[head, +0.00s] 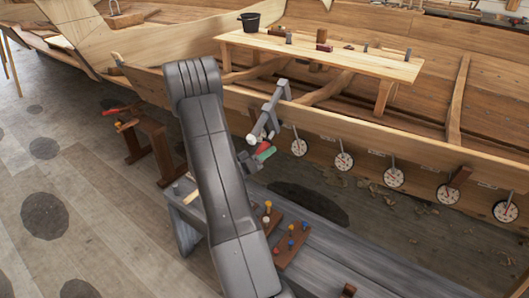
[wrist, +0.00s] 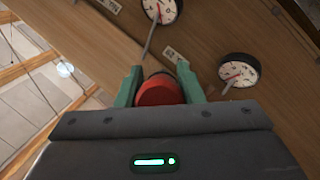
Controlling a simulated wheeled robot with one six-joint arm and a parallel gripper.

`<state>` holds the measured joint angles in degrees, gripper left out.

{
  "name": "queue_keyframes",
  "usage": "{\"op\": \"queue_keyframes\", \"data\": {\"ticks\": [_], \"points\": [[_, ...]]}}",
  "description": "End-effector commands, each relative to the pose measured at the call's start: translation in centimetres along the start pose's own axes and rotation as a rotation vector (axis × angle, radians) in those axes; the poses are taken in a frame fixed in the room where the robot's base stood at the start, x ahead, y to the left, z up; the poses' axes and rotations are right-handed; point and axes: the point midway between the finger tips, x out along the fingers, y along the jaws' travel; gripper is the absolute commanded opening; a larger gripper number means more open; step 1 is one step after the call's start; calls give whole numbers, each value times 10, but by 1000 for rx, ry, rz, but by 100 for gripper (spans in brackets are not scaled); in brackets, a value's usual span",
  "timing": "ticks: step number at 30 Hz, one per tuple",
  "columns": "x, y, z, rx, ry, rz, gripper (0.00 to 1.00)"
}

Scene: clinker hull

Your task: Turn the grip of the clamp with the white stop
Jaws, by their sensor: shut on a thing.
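A grey clamp (head: 269,110) sits over the upper edge of the hull plank, just right of my arm in the head view. A small white part (head: 252,138) shows at its lower end, which fits the white stop. Its red grip (head: 263,146) hangs below and shows as a round red end in the wrist view (wrist: 160,90). My gripper (wrist: 160,80) has its green fingers on either side of the red grip, shut on it. In the head view, my gripper (head: 264,153) is partly hidden by my arm. The clamp's body is hidden in the wrist view.
Several round dials hang along the plank, the nearest one (head: 299,147) just right of the clamp. A grey bench (head: 330,239) with pegged brown blocks (head: 290,247) stands below.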

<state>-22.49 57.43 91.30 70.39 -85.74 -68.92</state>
Motion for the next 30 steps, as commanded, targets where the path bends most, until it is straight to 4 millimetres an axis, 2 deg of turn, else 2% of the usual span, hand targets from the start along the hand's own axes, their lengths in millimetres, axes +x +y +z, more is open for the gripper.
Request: {"op": "queue_keyframes", "data": {"ticks": [20,21,24,30], "points": [[1,1,-2,-60,4,32,11],[1,1,-2,-60,4,32,38],[1,1,-2,-60,4,31,56],[0,1,-1,-61,2,31,56]]}}
